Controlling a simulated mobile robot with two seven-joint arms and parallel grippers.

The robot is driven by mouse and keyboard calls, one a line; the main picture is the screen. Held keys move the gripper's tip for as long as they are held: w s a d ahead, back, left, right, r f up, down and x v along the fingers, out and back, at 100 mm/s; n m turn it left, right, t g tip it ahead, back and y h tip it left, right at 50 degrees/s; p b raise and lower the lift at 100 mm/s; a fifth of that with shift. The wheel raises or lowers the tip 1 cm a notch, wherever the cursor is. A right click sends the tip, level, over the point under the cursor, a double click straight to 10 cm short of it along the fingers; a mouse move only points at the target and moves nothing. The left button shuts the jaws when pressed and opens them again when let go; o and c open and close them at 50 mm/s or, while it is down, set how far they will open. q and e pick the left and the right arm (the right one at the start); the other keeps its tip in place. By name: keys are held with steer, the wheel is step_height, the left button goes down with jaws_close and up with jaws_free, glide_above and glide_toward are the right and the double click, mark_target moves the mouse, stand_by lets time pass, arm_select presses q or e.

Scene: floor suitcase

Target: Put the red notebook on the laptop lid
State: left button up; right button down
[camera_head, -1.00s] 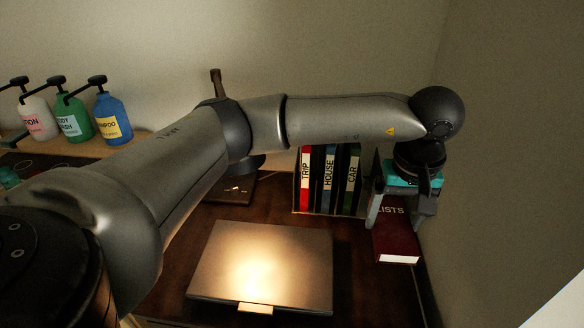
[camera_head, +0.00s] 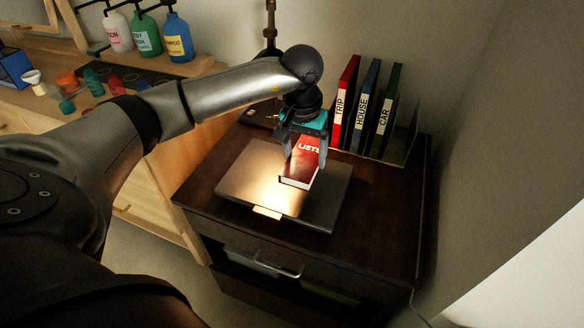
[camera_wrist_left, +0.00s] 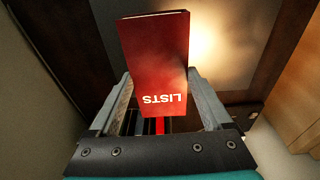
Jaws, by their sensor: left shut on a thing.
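The red notebook (camera_head: 301,167), marked LISTS, is in my left gripper (camera_head: 306,156) over the laptop lid. The laptop (camera_head: 248,188) is shut and lies flat on the dark cabinet top. In the head view the notebook covers part of the right half of the lid; I cannot tell whether it touches the lid. In the left wrist view the notebook (camera_wrist_left: 157,62) sits between the two fingers (camera_wrist_left: 160,98), with the lit lid behind it. My right gripper is not in view.
Upright binders TRIP (camera_head: 344,106), HOUSE (camera_head: 365,108) and CAR (camera_head: 386,112) stand behind on the cabinet (camera_head: 385,190). A dark lamp-like post (camera_head: 270,40) rises behind my arm. Pump bottles (camera_head: 146,36) and small items stand on the wooden counter at left. The cabinet's front right top is clear.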

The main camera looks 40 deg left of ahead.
mark_target(304, 159)
arm_select(q)
step_height(304, 159, down, 4)
steer(key=shift+r, duration=0.25)
step_height(304, 159, down, 3)
steer(key=shift+f+b, duration=0.1)
steer(key=shift+b, duration=0.35)
steer(key=shift+f, duration=0.25)
steer(key=shift+w, duration=0.1)
steer(key=shift+f, duration=0.1)
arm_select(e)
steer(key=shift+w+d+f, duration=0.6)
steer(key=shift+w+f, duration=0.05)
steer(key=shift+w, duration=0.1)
arm_select(q)
steer(key=o, duration=1.3)
steer(key=shift+c, duration=0.2)
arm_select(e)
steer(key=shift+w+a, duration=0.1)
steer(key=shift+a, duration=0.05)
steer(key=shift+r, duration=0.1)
